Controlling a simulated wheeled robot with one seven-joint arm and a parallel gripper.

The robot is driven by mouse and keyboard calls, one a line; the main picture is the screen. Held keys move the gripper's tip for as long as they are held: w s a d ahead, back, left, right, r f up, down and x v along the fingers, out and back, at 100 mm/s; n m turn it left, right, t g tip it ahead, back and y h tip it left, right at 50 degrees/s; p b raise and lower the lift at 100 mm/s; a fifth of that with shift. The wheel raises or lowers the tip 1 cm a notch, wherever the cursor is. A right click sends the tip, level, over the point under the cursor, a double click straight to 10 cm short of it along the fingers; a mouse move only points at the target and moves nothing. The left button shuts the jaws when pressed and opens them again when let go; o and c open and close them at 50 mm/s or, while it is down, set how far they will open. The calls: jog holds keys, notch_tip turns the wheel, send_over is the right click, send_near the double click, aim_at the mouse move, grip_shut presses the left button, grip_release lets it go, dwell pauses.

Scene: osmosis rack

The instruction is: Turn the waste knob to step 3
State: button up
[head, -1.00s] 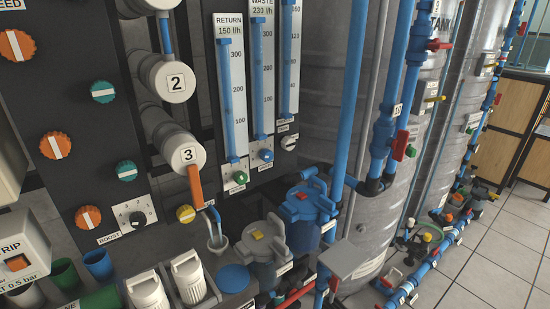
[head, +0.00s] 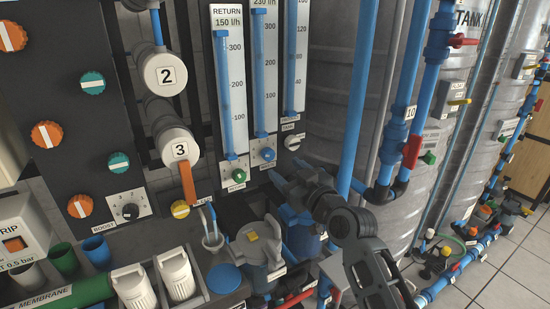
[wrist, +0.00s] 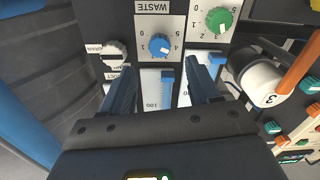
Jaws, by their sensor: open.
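The waste knob (wrist: 159,46) is small, round and blue, on a white plate marked WASTE in the wrist view. Numbers stand around it, but I cannot tell its setting. In the head view the blue waste knob (head: 267,154) sits below the middle flow gauge. My gripper (wrist: 167,64) is open. Its two dark fingers lie to either side of the knob's line in the wrist view, with nothing between them. In the head view my gripper (head: 274,178) is just below and in front of the knob, apparently apart from it.
The green return knob (head: 238,175) and a white-and-black knob (head: 292,142) flank the waste knob. A grey-lidded housing (head: 256,245) and a blue vertical pipe (head: 357,100) stand close to my arm. An orange lever (head: 188,182) is further left.

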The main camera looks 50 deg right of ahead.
aim_at(271, 156)
jog(key=p+x, duration=0.1)
jog(key=x, duration=0.6)
jog(key=shift+w+d, duration=0.15)
jog(key=shift+w, duration=0.25)
jog(key=c, duration=1)
jog(key=shift+c, duration=0.2)
jog(key=m+p, duration=0.1)
jog(key=m, duration=0.3)
jog(key=shift+m, duration=0.3)
jog(key=shift+m+p, duration=0.4)
jog(key=shift+m, duration=1.6)
